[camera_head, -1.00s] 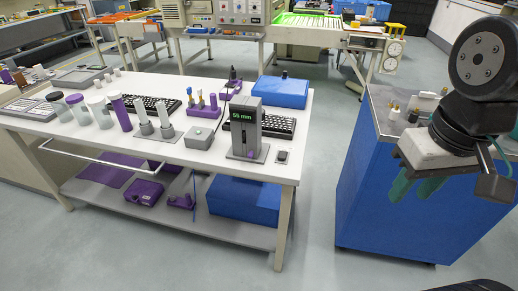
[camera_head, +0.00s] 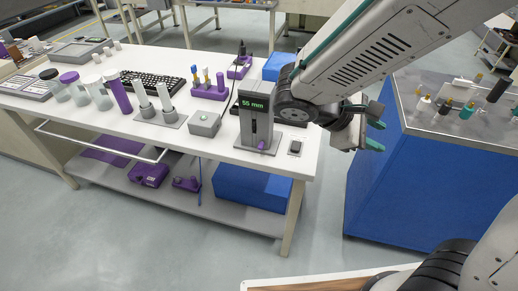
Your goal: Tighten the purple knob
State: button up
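A small purple knob (camera_head: 262,145) sits low on the front of a dark grey upright device (camera_head: 252,122) near the right end of the white table. The device's green display reads "55 mm". My gripper (camera_head: 379,134) is to the right of the device, past the table's right edge and in front of the blue cabinet. Its two teal fingers are apart with nothing between them. It is not touching the knob. My arm covers the area behind and right of the device.
A small black switch (camera_head: 295,147) lies right of the device. A grey box with a button (camera_head: 204,124) stands to its left. The white table (camera_head: 215,148) also holds a keyboard (camera_head: 160,85) and bottles. A blue cabinet (camera_head: 385,190) with small items on top stands right, across a floor gap.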

jog(key=w+a+f+n+t+h, duration=0.2)
jog(key=w+a+f+n+t, duration=0.2)
jog(key=w+a+n, duration=0.15)
jog(key=n+t+y, duration=0.8)
jog(key=n+t, duration=0.5)
jog(key=n, duration=0.2)
send_near(259, 149)
jog(key=w, duration=0.2)
jog(key=x, duration=0.8)
jog(key=shift+s+d, duration=0.15)
jog(key=shift+d, duration=0.2)
grip_shut()
